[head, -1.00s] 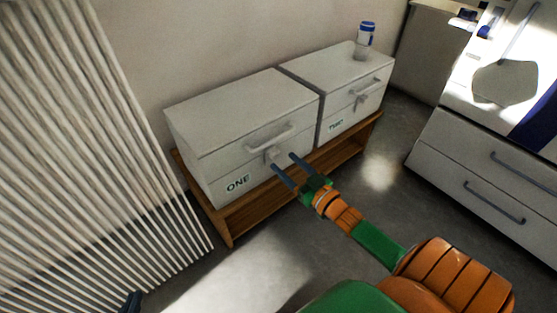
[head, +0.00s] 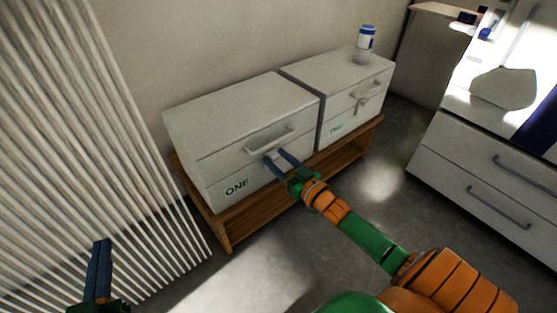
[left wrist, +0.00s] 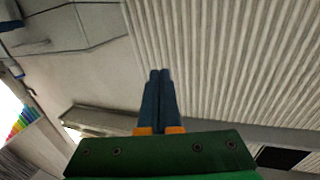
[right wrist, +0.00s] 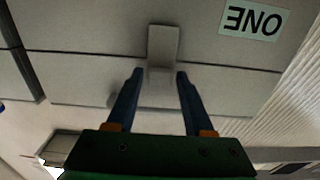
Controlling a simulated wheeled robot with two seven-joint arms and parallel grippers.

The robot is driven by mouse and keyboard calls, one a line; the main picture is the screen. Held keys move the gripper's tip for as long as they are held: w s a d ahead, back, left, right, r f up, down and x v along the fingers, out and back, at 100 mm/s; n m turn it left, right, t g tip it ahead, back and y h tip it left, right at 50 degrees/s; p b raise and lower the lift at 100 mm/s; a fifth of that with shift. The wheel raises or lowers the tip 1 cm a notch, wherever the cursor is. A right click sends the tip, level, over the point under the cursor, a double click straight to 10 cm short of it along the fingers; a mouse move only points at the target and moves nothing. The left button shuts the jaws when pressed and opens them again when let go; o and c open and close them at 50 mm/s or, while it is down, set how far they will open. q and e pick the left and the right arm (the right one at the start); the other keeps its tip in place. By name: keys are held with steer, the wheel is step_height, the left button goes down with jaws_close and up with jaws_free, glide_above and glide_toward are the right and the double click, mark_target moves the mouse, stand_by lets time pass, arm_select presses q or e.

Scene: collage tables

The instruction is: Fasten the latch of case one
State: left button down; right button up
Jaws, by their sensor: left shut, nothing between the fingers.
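Case one (head: 225,105) is a pale grey box with a lid, a bar handle (head: 270,138) and an "ONE" label (head: 237,187); the label is upside down in the right wrist view (right wrist: 254,20). Its latch (right wrist: 163,45) is a small grey piece crossing the seam between lid and body, largely covered by my fingers in the head view. My right gripper (head: 275,156) is open at the case front. In the right wrist view its fingertips (right wrist: 160,73) stand either side of the latch's near end; contact cannot be told. My left gripper (head: 102,241) is shut and empty, away from the case.
Case two (head: 335,75) stands right of case one on the same wooden bench (head: 225,233), with its own handle and latch (head: 360,104). A blue-and-white bottle (head: 366,37) stands on it. White slats (head: 85,130) rise at left; a drawer cabinet (head: 480,175) is at right.

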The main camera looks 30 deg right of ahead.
jaws_close()
steer(key=shift+w+r+g+p, duration=0.15)
steer(key=shift+r+g+p, duration=0.15)
steer(key=shift+p, duration=0.7)
steer(key=p, duration=0.1)
steer(key=g+p, duration=0.1)
steer(key=p, duration=0.1)
steer(key=shift+w+r+p, duration=0.15)
steer(key=shift+w+p, duration=0.15)
steer(key=shift+o, duration=1.8)
jaws_free()
steer(key=shift+w, duration=0.1)
arm_select(q)
steer(key=s+a+f+g+y, duration=0.1)
steer(key=s+a+f+g, duration=0.1)
steer(key=s+f+g, duration=0.5)
steer(key=s+a+f+n+g+y, duration=0.1)
steer(key=s+f+g, duration=0.6)
steer(key=f, duration=0.8)
steer(key=shift+s+a+y, duration=0.35)
steer(key=shift+a+y, duration=0.45)
steer(key=shift+a, duration=0.4)
steer(key=shift+r, duration=0.15)
